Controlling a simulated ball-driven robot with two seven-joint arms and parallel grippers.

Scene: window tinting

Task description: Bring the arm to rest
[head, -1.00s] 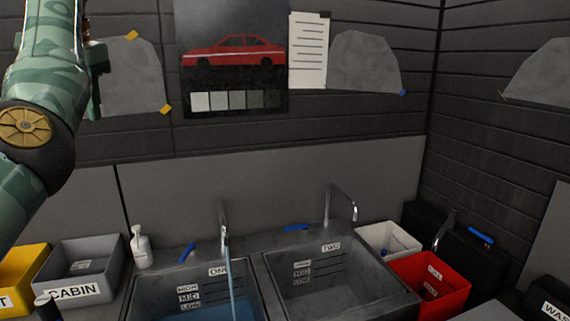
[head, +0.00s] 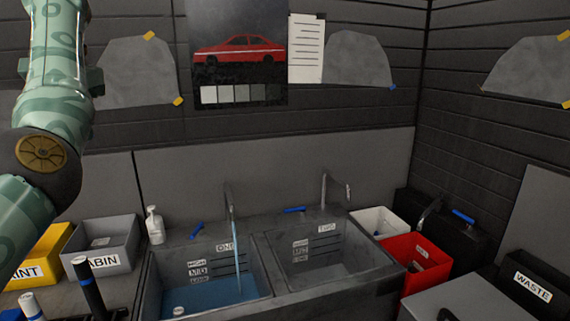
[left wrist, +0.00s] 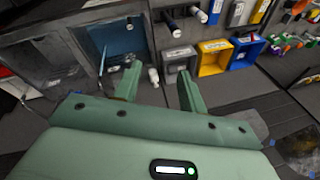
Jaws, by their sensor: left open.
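My left arm (head: 50,110) stands raised at the left of the head view, bent at its joint. Its gripper is outside that view. In the left wrist view my left gripper (left wrist: 158,84) has its two green fingers apart with nothing held between them. A white bottle shows beyond the gap between the fingers. My right arm and gripper are in neither view.
Sink ONE (head: 158,285) holds blue water, and a stream runs from its tap (head: 229,210). Sink TWO (head: 385,262) is beside it. A soap bottle (head: 155,225), grey CABIN bin (head: 112,260), yellow bin (head: 55,243), red bin (head: 422,282) and black WASTE bin (head: 515,290) stand around.

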